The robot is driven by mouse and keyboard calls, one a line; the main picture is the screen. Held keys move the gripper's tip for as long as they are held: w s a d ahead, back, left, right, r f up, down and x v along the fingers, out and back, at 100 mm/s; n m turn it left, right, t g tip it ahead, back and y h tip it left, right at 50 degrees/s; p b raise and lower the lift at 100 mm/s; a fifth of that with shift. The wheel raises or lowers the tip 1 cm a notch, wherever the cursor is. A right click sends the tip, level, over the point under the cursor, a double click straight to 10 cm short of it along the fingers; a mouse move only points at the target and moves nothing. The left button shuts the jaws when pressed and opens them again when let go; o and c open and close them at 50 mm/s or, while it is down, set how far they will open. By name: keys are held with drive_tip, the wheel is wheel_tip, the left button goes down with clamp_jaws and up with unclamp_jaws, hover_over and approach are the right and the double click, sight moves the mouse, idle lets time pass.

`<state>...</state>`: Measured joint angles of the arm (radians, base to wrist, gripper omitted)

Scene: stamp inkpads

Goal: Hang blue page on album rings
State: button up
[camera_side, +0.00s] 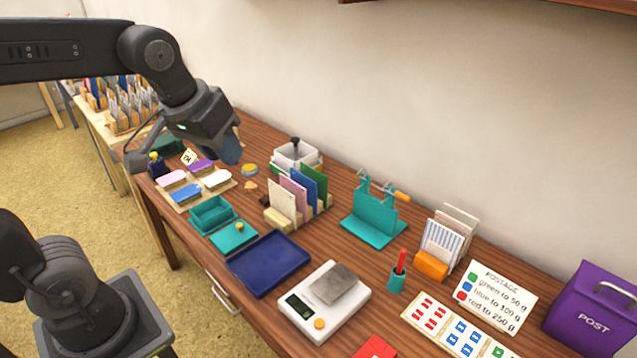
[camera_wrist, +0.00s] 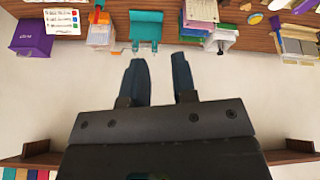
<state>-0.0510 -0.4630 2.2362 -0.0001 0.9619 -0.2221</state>
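The blue page (camera_side: 303,191) stands upright in a wooden rack (camera_side: 272,218), between a pink page (camera_side: 292,195) and a green page (camera_side: 316,183). The teal album stand (camera_side: 374,218) with metal rings (camera_side: 362,179) at its top is to the right of the rack. I see no page on the rings. The stand also shows in the wrist view (camera_wrist: 146,17). My gripper (camera_side: 232,150) is above the table, left of the rack and apart from it. In the wrist view my gripper (camera_wrist: 158,78) has its two fingers apart, with nothing between them.
A white box with a black-handled stamp (camera_side: 295,155) stands behind the rack. In front are inkpads (camera_side: 187,192), a teal box (camera_side: 212,214), a navy tray (camera_side: 267,262) and a scale (camera_side: 325,302). A striped card holder (camera_side: 441,245) stands right of the album stand.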

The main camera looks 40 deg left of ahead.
drive_tip(key=w+a+f+n+g, duration=0.1)
drive_tip(key=w+a+f+n, duration=0.25)
drive_tip(key=w, duration=0.45)
drive_tip(key=w+a+f+n+g, duration=0.15)
drive_tip(key=w+a+n, duration=0.25)
drive_tip(key=w, duration=0.4)
drive_tip(key=w+a+f+n+g, duration=0.1)
drive_tip(key=w+a+f+n, duration=0.2)
drive_tip(key=w, duration=0.6)
drive_tip(key=shift+w+a+f+n+g, duration=0.2)
drive_tip(key=shift+w+a+f+n, duration=0.6)
drive_tip(key=shift+f, duration=2.4)
drive_tip(key=shift+w+a+f+n+g, duration=0.15)
drive_tip(key=shift+w+a+f+n, duration=0.6)
drive_tip(key=shift+f, duration=2.45)
drive_tip(key=shift+w+a+f+n+g, duration=0.2)
drive_tip(key=shift+w+a+f+n, duration=0.55)
drive_tip(key=shift+f, duration=2.45)
drive_tip(key=shift+w+a, duration=0.1)
drive_tip(key=shift+a, duration=0.1)
clamp_jaws()
drive_tip(key=shift+r, duration=0.15)
wheel_tip(320, 180, up, 13)
drive_tip(key=shift+d, duration=0.1)
